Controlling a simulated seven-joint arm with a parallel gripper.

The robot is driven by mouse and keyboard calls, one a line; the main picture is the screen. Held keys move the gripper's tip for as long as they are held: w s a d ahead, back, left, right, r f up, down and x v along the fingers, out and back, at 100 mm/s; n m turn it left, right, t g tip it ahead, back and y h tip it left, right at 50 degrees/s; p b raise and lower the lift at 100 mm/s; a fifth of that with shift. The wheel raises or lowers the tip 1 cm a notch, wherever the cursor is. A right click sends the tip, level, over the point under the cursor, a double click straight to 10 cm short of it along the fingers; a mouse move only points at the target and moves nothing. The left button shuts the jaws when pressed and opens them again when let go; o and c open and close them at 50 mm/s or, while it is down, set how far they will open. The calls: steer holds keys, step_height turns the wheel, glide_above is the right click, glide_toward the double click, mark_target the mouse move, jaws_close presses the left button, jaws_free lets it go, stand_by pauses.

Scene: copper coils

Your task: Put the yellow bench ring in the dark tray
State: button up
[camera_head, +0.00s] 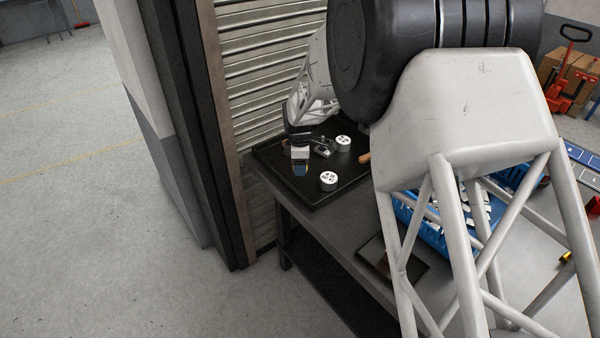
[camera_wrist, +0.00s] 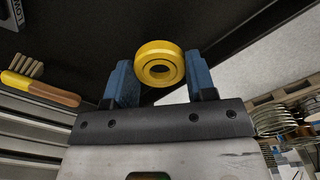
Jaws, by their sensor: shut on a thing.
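The yellow bench ring (camera_wrist: 160,63) is held between the two blue fingers of my gripper (camera_wrist: 161,82) in the wrist view, its round face and hole toward the camera. In the head view my gripper (camera_head: 300,168) points down over the left part of a large dark tray (camera_head: 311,201) at the bench's far end. The ring is too small there to make out clearly. I cannot tell the exact height of the ring above the tray.
Two white round pieces with holes, one nearer (camera_head: 328,180) and one farther (camera_head: 343,143), are on the tray. A wooden-handled brush (camera_wrist: 40,88) shows in the wrist view. A blue bin (camera_head: 425,225) and a smaller dark square tray (camera_head: 405,272) are nearer on the bench.

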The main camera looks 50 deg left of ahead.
mark_target(300, 178)
stand_by(0.3)
steer(key=shift+f, duration=1.75)
steer(key=shift+f, duration=0.15)
steer(key=o, duration=1)
step_height(300, 178, up, 12)
steer(key=shift+r, duration=0.15)
